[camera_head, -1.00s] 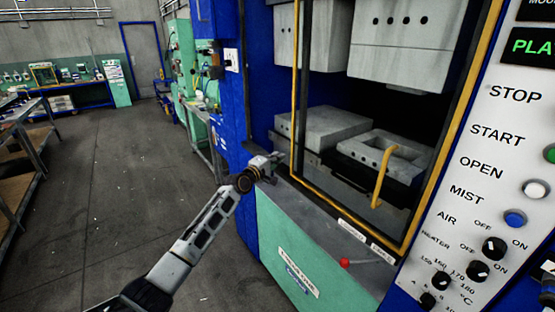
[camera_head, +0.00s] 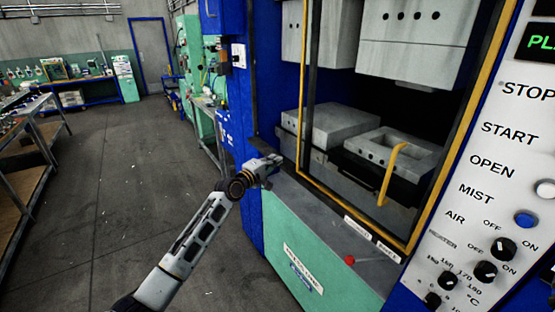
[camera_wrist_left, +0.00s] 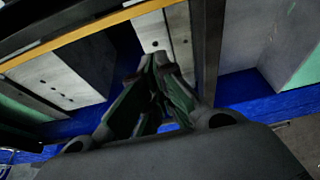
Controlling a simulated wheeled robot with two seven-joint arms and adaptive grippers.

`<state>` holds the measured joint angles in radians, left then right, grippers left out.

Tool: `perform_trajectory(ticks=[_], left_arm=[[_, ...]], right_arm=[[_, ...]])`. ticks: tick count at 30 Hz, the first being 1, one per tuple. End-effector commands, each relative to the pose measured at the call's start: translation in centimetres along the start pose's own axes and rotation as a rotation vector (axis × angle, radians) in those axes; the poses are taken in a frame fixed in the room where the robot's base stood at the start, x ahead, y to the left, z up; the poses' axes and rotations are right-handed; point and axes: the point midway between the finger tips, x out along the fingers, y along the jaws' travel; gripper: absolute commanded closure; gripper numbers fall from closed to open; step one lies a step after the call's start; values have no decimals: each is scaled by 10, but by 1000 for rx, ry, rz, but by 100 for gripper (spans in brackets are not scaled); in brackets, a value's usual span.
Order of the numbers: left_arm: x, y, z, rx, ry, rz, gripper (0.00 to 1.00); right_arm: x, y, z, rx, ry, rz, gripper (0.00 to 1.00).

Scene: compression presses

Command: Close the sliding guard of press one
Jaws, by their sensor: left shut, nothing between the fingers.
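The press (camera_head: 310,225) has a blue body and a green lower front. A yellow-edged guard frame (camera_head: 304,110) stands across its opening, and a yellow handle (camera_head: 392,172) shows toward the right of the opening. Whether a clear panel fills the frame cannot be told. My left gripper (camera_head: 272,166) is shut and empty, just left of the frame's lower left corner, over the front ledge. Contact with the frame cannot be told. In the left wrist view the closed fingers (camera_wrist_left: 158,65) point toward the press, with a yellow bar (camera_wrist_left: 85,35) at upper left. My right gripper is out of view.
Grey mould blocks (camera_head: 335,125) sit inside the press. The control panel (camera_head: 485,190) with buttons and dials is at right. Open floor (camera_head: 120,200) lies to the left, with a bench (camera_head: 40,150) beyond.

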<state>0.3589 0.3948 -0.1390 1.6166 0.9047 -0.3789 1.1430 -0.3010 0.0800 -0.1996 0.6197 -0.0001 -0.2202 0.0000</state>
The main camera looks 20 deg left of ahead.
Motion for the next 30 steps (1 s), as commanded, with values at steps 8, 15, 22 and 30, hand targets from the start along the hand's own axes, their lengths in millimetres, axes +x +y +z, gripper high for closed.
perform_trajectory(ticks=[8,15,22,30], left_arm=[[-24,0,-1,2,1,1,100],[-35,0,0,2,1,0,100],[-37,1,-1,2,1,1,100],[-36,1,-1,2,1,1,100]], right_arm=[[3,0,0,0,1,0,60],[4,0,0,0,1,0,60],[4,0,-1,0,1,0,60],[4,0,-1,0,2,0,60]])
